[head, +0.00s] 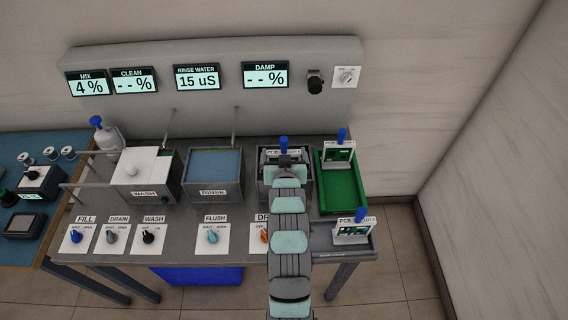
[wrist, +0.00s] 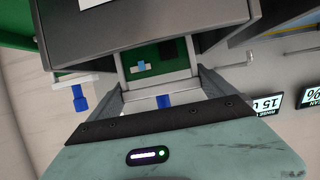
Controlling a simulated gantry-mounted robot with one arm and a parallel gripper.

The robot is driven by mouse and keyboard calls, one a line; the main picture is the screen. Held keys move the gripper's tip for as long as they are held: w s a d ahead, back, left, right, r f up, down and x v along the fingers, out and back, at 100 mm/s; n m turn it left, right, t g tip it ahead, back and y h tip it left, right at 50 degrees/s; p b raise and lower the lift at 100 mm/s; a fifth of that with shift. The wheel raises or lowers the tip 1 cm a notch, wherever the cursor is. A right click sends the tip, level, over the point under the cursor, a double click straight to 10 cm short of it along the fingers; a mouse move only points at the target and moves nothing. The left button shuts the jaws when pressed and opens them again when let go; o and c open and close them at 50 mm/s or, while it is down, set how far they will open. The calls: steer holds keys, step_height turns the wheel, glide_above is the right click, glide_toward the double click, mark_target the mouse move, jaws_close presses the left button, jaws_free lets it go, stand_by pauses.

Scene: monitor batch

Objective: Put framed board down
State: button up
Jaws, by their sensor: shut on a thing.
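My gripper (head: 285,161) is over the dry station box (head: 306,190) in the head view, and my arm covers much of that box. In the wrist view my gripper (wrist: 164,98) is shut on the blue handle (wrist: 164,102) of a framed board (wrist: 150,66). This board has a light frame and a green circuit face. Its label and blue handle top (head: 284,142) show in the head view. It is at the box's opening; whether it touches the bottom is hidden.
A second framed board (head: 338,153) stands in the green tray (head: 342,190) at right. A third (head: 352,232) stands at the front right in a grey tray (head: 322,243). The rinse tank (head: 213,188) and lidded wash tank (head: 144,178) are at left.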

steer(key=shift+f, duration=2.05)
steer(key=shift+w, duration=0.1)
steer(key=shift+f, duration=0.15)
steer(key=o, duration=1.7)
steer(key=shift+o, duration=0.2)
